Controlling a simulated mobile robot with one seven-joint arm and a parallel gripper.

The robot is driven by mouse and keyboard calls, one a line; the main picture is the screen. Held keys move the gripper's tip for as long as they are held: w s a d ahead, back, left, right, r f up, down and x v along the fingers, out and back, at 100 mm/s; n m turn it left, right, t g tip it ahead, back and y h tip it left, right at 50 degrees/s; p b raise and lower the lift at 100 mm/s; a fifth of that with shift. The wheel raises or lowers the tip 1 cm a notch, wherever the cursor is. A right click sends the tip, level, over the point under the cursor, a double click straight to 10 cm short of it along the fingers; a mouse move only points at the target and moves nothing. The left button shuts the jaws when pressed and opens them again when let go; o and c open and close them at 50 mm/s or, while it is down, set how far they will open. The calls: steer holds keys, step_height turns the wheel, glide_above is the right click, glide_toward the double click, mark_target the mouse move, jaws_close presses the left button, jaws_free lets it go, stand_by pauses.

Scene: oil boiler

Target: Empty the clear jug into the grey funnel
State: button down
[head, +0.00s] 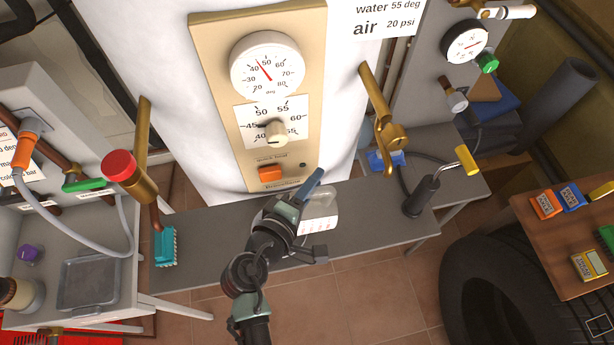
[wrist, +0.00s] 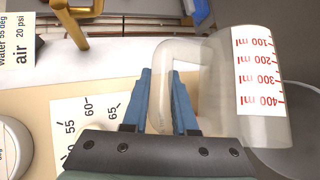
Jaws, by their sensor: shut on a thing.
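The clear jug (head: 320,212) with a white label and red millilitre marks is held in front of the white boiler, over the grey bench. In the wrist view the jug (wrist: 215,85) lies to the right of the fingers, its clear handle between them. My gripper (head: 308,188), with blue fingers, is shut on the handle; it also shows in the wrist view (wrist: 160,80). I cannot tell the jug's tilt or whether liquid is in it. A grey rounded thing (wrist: 300,150) behind the jug in the wrist view may be the grey funnel; I cannot tell.
A brass tap (head: 388,130) and a brass pipe with a red knob (head: 118,165) flank the boiler panel (head: 215,70). A teal brush-like block (head: 165,247) and a black yellow-handled tool (head: 425,190) sit on the bench. A tray (head: 90,284) lies at left.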

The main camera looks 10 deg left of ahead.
steer(key=shift+w+d+r+m+g+y+p, duration=0.2)
steer(key=shift+d+r+m+g+y+p, duration=0.25)
steer(key=shift+p, duration=0.5)
steer(key=shift+w+d+f+p, duration=0.1)
steer(key=shift+d+f+p, duration=0.25)
steer(key=shift+p, duration=0.45)
steer(key=p, duration=0.1)
steer(key=d+y+p, duration=0.1)
steer(key=shift+w+r+m+g+p, duration=0.15)
steer(key=shift+r+m+g+p, duration=0.1)
steer(key=shift+p, duration=0.1)
steer(key=p, duration=0.2)
steer(key=shift+w+d+f+m+g+y+p, duration=0.2)
steer(key=shift+d+f+m+g+y+p, duration=0.1)
steer(key=shift+d+y+p, duration=0.1)
steer(key=shift+d+r+p, duration=0.1)
steer(key=shift+p, duration=0.5)
steer(key=p, duration=0.1)
steer(key=y+p, duration=0.1)
steer(key=p, duration=0.1)
steer(key=shift+w+d+r+m+g, duration=0.15)
steer(key=shift+d+r+m+g, duration=0.15)
steer(key=shift+m, duration=0.1)
steer(key=p, duration=0.2)
steer(key=shift+d+f+y+p, duration=0.15)
steer(key=shift+f+y+p, duration=0.05)
steer(key=shift+y+p, duration=0.1)
steer(key=shift+d+f+m+p, duration=0.1)
steer(key=shift+f+m+p, duration=0.05)
steer(key=shift+m+p, duration=0.2)
